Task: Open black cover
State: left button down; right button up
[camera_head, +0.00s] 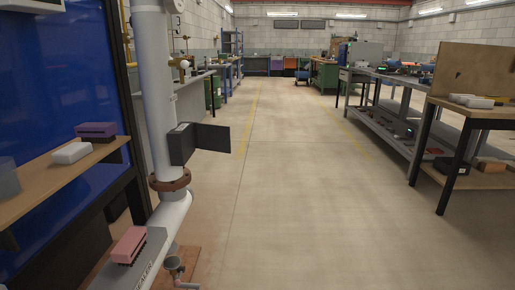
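A black cover (212,138) is a flat dark panel on the right side of a small dark box (181,144). The box is mounted on a thick white vertical pipe (155,95). The cover stands out to the right from the box, swung away from it, so it looks open. What is inside the box is hard to make out. Neither of my grippers is in view.
A brown flange (169,182) rings the pipe below the box. A wooden shelf (40,190) on the left holds a purple brush (96,130) and a white block (71,153). A pink brush (129,245) lies lower down. Open floor (300,200) spreads to the right.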

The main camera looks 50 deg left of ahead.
aim_at(217, 137)
jog(key=z, duration=0.1)
jog(key=i, duration=0.65)
jog(key=u, duration=1.2)
jog(key=i, duration=0.9)
jog(key=u, duration=1)
